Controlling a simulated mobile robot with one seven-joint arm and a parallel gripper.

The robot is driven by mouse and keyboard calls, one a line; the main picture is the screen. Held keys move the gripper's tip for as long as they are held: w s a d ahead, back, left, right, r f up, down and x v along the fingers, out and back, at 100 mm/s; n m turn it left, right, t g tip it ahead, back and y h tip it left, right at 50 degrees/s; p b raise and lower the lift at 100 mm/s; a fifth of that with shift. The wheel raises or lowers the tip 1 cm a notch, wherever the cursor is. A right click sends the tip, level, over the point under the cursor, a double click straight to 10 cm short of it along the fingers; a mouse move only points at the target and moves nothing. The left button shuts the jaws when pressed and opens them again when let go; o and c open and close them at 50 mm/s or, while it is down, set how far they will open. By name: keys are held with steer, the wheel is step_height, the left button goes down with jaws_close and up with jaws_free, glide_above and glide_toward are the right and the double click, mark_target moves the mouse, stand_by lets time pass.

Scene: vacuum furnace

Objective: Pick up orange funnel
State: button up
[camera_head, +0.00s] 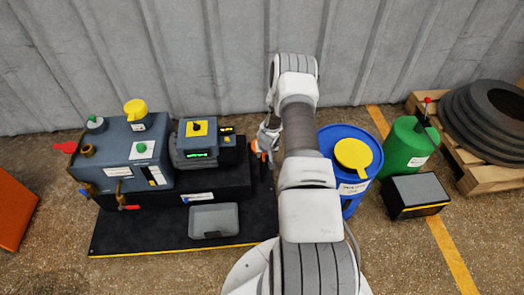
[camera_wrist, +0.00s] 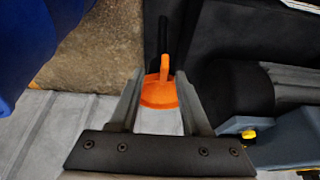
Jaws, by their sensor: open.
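The orange funnel (camera_wrist: 160,93) shows in the wrist view, with a round body and a small upright tab. It appears between the two fingers of my gripper (camera_wrist: 159,75), which are apart, with gaps visible on both sides. I cannot tell how far below the fingertips it is. In the head view, only a small orange part of the funnel (camera_head: 257,150) shows beside my gripper (camera_head: 265,141), by the right end of the black pump base. My arm hides much of that area.
The grey pump unit (camera_head: 125,150) on a black mat (camera_head: 125,235) stands left. A blue drum (camera_head: 345,140) with a yellow funnel (camera_head: 353,155) stands close right of my arm. A green canister (camera_head: 405,150) and black box (camera_head: 418,193) are farther right. The corrugated wall (camera_head: 180,60) is behind.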

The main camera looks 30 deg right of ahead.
mark_target(264, 155)
steer(key=b+x, duration=0.1)
steer(key=x, duration=0.1)
steer(key=b+x, duration=0.1)
steer(key=x, duration=0.1)
steer(key=shift+w+a+f, duration=0.2)
steer(key=shift+w+f, duration=0.05)
jaws_close()
